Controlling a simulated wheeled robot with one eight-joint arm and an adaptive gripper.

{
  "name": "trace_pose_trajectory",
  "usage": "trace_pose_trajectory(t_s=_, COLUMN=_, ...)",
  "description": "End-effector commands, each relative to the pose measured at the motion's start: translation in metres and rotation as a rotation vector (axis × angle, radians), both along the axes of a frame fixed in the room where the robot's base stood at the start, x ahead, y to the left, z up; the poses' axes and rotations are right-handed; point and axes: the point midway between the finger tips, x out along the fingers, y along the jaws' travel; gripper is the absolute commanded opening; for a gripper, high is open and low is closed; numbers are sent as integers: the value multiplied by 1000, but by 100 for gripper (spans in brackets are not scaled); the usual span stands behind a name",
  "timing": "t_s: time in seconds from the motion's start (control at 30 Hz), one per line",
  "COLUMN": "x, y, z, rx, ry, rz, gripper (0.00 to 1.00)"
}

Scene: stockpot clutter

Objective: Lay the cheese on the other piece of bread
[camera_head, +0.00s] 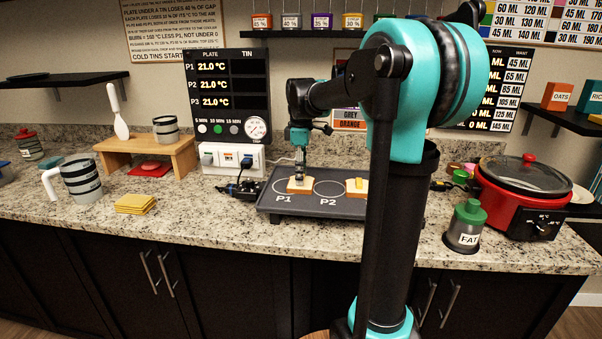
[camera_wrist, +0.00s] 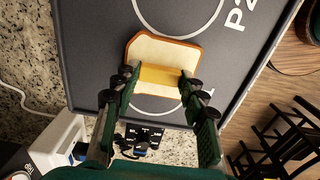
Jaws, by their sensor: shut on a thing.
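My gripper (camera_head: 299,178) points down over the bread slice (camera_head: 300,187) at the P1 ring of the dark plate. In the wrist view its fingertips (camera_wrist: 158,84) grip the ends of a yellow block, the cheese (camera_wrist: 160,76). The cheese is over the pale bread (camera_wrist: 158,51) with its brown crust; I cannot tell whether it touches. Another bread slice (camera_head: 350,193) lies further right on the plate, with a yellow piece (camera_head: 358,184) on it. My arm partly hides that slice.
The plate (camera_head: 271,205) has an open P2 ring between the slices. A yellow stack (camera_head: 136,203) and a striped jug (camera_head: 82,181) stand left. A power strip (camera_head: 232,159) is behind left. A green-topped fat tin (camera_head: 465,226) and red cooker (camera_head: 520,195) are right.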

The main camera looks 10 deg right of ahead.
Motion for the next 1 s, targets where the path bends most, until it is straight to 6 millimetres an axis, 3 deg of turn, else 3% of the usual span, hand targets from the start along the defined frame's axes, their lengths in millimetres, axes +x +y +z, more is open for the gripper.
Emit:
trace_pose_trajectory(t_s=0.07, x=0, y=0, z=-2, rx=0, ry=0, rz=0, gripper=27)
trace_pose_trajectory(t_s=0.1, x=0, y=0, z=-2, rx=0, ry=0, rz=0, gripper=47)
trace_pose_trajectory(t_s=0.23, x=0, y=0, z=-2, rx=0, ry=0, rz=0, gripper=63)
trace_pose_trajectory(t_s=0.53, x=0, y=0, z=-1, rx=0, ry=0, rz=0, gripper=63)
trace_pose_trajectory(t_s=0.67, x=0, y=0, z=9, rx=0, ry=0, rz=0, gripper=63)
trace_pose_trajectory(t_s=1.0, x=0, y=0, z=73, rx=0, ry=0, rz=0, gripper=63)
